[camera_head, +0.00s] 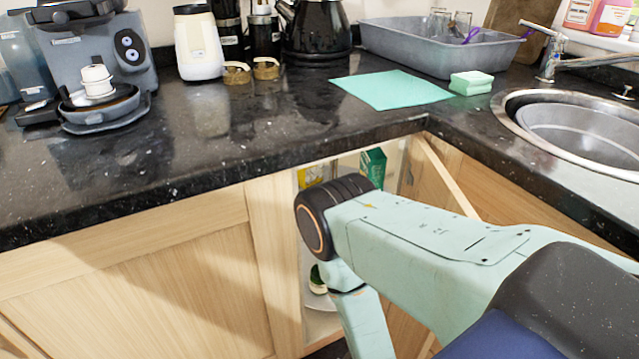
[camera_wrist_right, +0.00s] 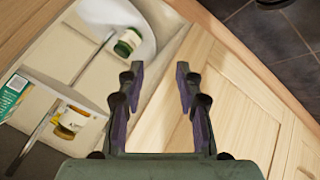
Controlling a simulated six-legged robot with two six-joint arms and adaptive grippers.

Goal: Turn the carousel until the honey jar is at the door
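The corner cabinet under the counter is open, showing part of a white carousel (camera_head: 318,300); its pale tray also shows in the right wrist view (camera_wrist_right: 148,22). In the wrist view, a jar with a green lid (camera_wrist_right: 127,42) is on the tray. An amber jar with a white label (camera_wrist_right: 72,122), possibly the honey jar, is farther left, beside a green box (camera_wrist_right: 14,93). In the head view my right arm hides most of the opening. My right gripper (camera_wrist_right: 160,72) is open and empty, its fingers in front of a wooden panel. My left gripper is out of view.
A pale wooden door panel (camera_head: 448,172) stands at the opening's right side. A dark stone counter (camera_head: 230,140) overhangs the cabinet. On it are a coffee machine (camera_head: 95,60), a teal mat (camera_head: 390,90), a grey basin (camera_head: 430,45) and a sink (camera_head: 590,125).

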